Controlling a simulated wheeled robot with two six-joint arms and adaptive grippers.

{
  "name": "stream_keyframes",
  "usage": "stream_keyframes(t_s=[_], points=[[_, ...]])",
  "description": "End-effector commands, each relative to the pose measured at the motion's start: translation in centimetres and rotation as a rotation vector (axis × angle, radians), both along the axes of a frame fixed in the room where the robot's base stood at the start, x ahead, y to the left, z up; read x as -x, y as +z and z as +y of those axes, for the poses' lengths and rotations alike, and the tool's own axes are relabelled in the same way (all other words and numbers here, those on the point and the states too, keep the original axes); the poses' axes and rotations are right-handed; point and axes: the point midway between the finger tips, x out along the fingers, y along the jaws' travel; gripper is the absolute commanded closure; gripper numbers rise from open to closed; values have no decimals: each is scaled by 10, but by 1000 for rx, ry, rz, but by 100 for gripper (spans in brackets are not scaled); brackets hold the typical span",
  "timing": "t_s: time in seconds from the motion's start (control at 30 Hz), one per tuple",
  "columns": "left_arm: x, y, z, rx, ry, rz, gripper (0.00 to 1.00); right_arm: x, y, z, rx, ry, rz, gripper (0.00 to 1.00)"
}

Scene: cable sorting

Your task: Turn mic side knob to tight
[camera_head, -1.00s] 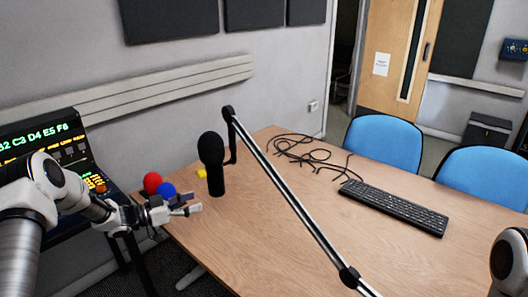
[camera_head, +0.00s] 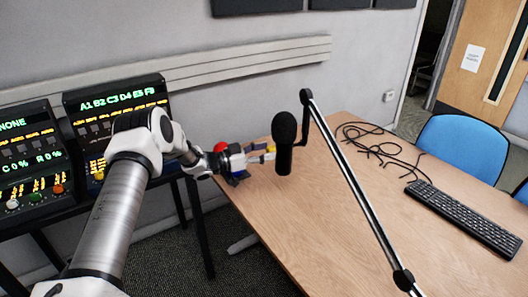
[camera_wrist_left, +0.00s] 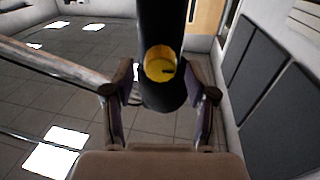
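The microphone (camera_head: 284,146) stands upright with a black foam top and dark body on its boom arm (camera_head: 352,180). In the left wrist view its dark body (camera_wrist_left: 163,20) fills the upper middle. The round yellow side knob (camera_wrist_left: 161,66) is set in that body, with a small dark mark at its right. My left gripper (camera_head: 265,155) is at the microphone's left side. In the wrist view its fingers (camera_wrist_left: 162,92) are apart, on either side of the body's lower end. Contact with the knob cannot be made out. My right gripper is not in view.
A red ball (camera_head: 221,147) and a blue object (camera_head: 240,174) sit by the table's left edge, partly behind my gripper. Black cables (camera_head: 372,144) and a keyboard (camera_head: 462,215) lie on the wooden table (camera_head: 310,235). Lit consoles (camera_head: 115,102) stand at left. A blue chair (camera_head: 462,148) is at right.

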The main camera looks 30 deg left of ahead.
Motion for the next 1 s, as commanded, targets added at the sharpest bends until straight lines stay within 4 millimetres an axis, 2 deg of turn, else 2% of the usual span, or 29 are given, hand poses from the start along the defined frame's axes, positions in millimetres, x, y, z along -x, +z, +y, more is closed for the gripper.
stream_keyframes(t_s=[0.03, 0.1, 0.13, 0.63, 1.0], points=[[0, 0, 0, 0, 0, 0, 66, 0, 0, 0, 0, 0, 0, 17], [0, 0, 0, 0, 0, 0, 91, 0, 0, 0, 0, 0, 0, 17], [0, 0, 0, 0, 0, 0, 100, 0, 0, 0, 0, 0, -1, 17], [0, 0, 0, -54, 0, -34, 100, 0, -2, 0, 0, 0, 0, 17], [1, -2, -1, -277, 2, -176, 100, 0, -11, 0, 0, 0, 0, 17]])
